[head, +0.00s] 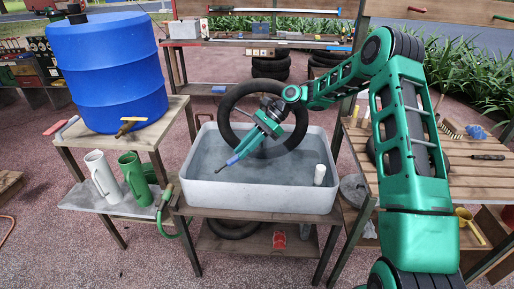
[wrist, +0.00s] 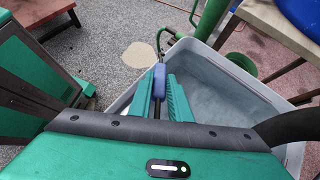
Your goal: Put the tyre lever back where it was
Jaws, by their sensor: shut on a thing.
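The tyre lever (head: 236,159) has a blue grip and a thin dark end that points down and left. My gripper (head: 246,150) is shut on it and holds it above the left part of the grey water basin (head: 262,201). In the wrist view, the blue part of the tyre lever (wrist: 159,77) sticks out past the fingertips of my gripper (wrist: 160,88), with a dark shaft between the fingers. A black tyre or tube (head: 227,108) stands upright in the basin, partly behind my gripper.
A blue barrel (head: 108,75) stands on a wooden stand at the left, above two jugs (head: 133,178). A white cylinder (head: 320,174) is at the basin's right end. A slatted table (head: 455,165) is at the right. A tool bench (head: 255,43) is behind.

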